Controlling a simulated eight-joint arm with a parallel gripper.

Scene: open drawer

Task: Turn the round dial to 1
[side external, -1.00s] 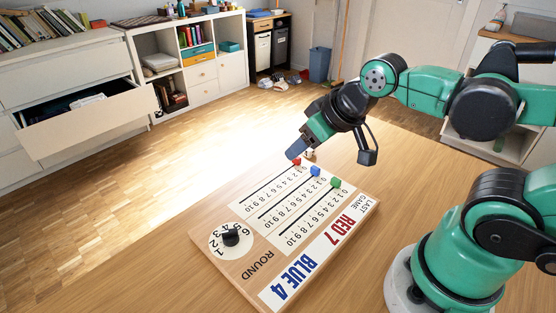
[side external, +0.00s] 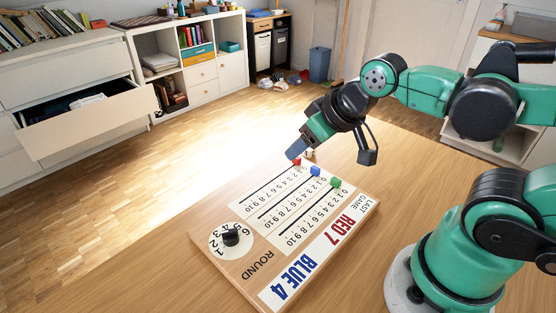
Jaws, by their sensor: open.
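The round dial (side external: 231,238) is a white disc with numbers and a black knob (side external: 230,237), at the left end of a wooden scoreboard (side external: 218,272). The word ROUND is printed beside the dial. My gripper (side external: 296,149) is at the far end of the board, close to the red slider (side external: 296,162), well away from the dial. It is open; whether it touches the red slider is unclear.
A blue slider (side external: 315,171), a green slider (side external: 335,182) and a small pale piece (side external: 309,154) are near the slots' far ends. The board lies on a wooden table (side external: 350,270). An open drawer (side external: 85,118) stands far left. Space above the dial is clear.

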